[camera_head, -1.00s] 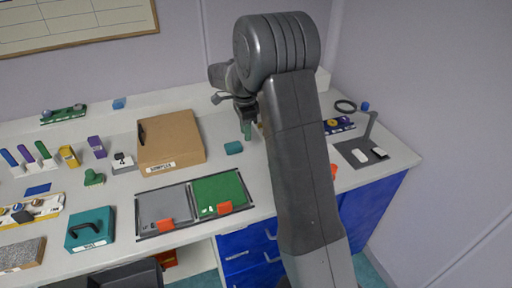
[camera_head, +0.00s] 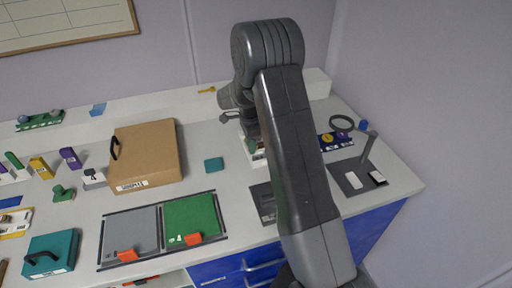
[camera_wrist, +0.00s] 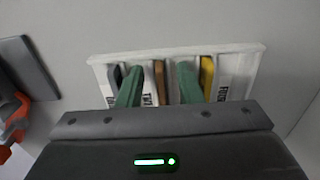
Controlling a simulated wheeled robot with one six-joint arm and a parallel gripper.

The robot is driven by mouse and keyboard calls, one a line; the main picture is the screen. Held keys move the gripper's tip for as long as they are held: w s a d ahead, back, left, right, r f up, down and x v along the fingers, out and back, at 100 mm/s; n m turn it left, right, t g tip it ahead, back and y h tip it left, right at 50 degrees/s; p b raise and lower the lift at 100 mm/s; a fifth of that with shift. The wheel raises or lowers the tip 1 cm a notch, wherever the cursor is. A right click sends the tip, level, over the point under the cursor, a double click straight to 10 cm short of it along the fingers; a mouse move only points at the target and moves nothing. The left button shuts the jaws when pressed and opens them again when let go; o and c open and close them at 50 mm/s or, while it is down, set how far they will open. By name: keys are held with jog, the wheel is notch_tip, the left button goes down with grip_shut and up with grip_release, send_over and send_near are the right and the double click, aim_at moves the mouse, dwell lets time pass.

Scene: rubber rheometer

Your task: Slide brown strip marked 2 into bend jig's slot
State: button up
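In the wrist view a brown strip (camera_wrist: 159,78) stands in a white rack (camera_wrist: 100,61), between a dark strip (camera_wrist: 117,75) and a yellow strip (camera_wrist: 207,74). My gripper (camera_wrist: 160,72) has green fingers, one on each side of the brown strip, open with visible gaps to it. Partly hidden lettering on the rack beside the brown strip looks like "TW". In the head view my gripper is mostly hidden by my arm, over the rack (camera_head: 257,158). I cannot clearly identify the bend jig or its slot in either view.
A brown case (camera_head: 148,158) and a teal block (camera_head: 214,165) are left of the rack. A framed grey and green mat (camera_head: 190,218) lies in front. A dark plate with an upright post (camera_head: 359,178) and a black ring (camera_head: 341,122) are at the right. Bare bench shows around the teal block.

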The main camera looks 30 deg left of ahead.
grip_shut()
